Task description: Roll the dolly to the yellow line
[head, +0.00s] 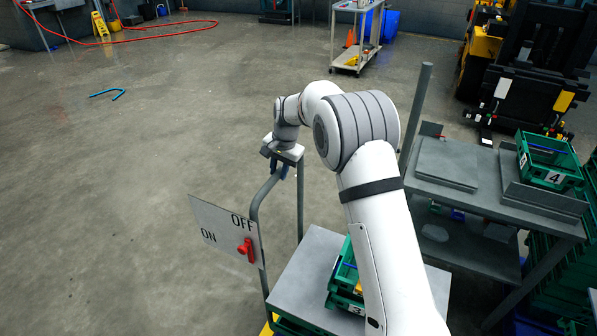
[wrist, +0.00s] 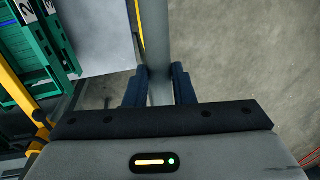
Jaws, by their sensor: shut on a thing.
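The dolly's grey handle (head: 257,215) stands at the lower middle of the head view, left of a grey flat top (head: 300,290). My gripper (head: 281,168) is shut on the top bar of the handle. In the wrist view, the dark fingers of my gripper (wrist: 158,88) sit on both sides of the grey handle bar (wrist: 156,50). The dolly's wheels are out of view. A thin yellow strip (wrist: 141,25) shows beside the bar in the wrist view; I cannot tell whether it is the yellow line.
Green crates (head: 342,275) stand on the grey top, partly behind my arm. An ON/OFF panel (head: 222,228) with a red switch is beside the handle. A grey table (head: 470,190) with a green crate (head: 548,160) stands right. A blue hook-shaped thing (head: 108,93) lies on open floor left.

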